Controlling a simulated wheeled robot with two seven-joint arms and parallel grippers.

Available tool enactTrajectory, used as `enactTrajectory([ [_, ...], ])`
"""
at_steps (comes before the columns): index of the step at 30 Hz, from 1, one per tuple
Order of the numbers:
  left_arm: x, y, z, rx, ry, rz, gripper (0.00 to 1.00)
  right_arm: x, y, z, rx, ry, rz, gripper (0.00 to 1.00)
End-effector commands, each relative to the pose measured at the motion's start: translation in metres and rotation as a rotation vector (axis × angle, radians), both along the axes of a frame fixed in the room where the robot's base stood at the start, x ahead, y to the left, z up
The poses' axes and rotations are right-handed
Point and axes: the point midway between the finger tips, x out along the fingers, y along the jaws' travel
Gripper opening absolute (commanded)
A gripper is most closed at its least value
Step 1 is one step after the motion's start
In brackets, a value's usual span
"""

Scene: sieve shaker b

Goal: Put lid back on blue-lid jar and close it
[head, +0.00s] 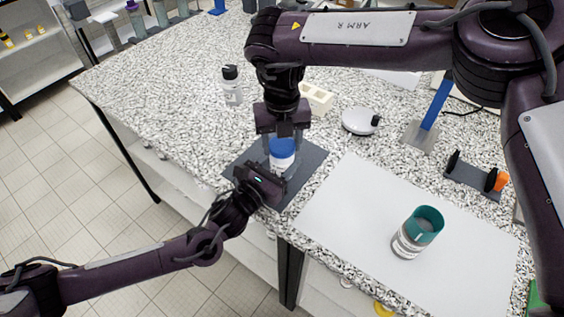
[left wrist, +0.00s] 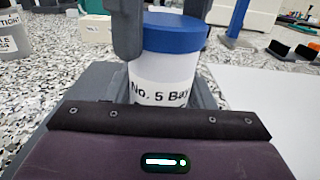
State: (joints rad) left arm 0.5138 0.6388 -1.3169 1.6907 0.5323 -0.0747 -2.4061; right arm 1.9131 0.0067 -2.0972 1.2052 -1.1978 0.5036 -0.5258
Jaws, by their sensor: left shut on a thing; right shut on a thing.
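The blue-lid jar (head: 281,164) stands upright on a dark grey mat (head: 310,166) at the table's front edge. Its blue lid (head: 282,146) sits on top of the jar and looks level; I cannot tell how tight it is. In the left wrist view the jar (left wrist: 162,85) has a white label reading "No. 5 Bay", with the lid (left wrist: 172,33) above. My right gripper (head: 282,138) points down from above and is shut on the lid. My left gripper (head: 275,176) reaches in from the front left and is shut on the jar's body, hiding part of it.
A jar with a teal rim (head: 425,222) stands on a white sheet (head: 345,205) at right. A black-capped bottle (head: 231,86), a cream block with holes (head: 317,98) and a round white device (head: 360,121) stand behind. The table's left part is clear.

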Motion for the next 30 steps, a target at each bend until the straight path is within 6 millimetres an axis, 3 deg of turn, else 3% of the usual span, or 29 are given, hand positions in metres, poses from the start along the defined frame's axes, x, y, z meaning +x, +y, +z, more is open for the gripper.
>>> enactTrajectory([
  [7,0.0,0.0,-0.001,0.001,0.001,0.0,0.0,0.0,0.0,0.0,0.0,-0.001,-0.012,0.27],
  [8,0.0,0.0,-0.001,0.001,0.001,0.0,0.0,0.0,0.0,0.0,0.0,-0.001,-0.012,0.58],
  [13,0.0,0.0,-0.001,0.001,0.002,0.0,0.0,0.0,0.0,0.0,0.0,-0.001,-0.012,0.8],
  [23,0.0,0.0,-0.001,0.001,0.002,0.0,0.0,0.001,0.0,0.004,0.001,-0.002,-0.012,0.8],
  [30,0.0,0.0,-0.001,0.001,0.002,0.0,0.0,0.001,0.001,0.043,0.002,-0.005,-0.013,0.8],
])
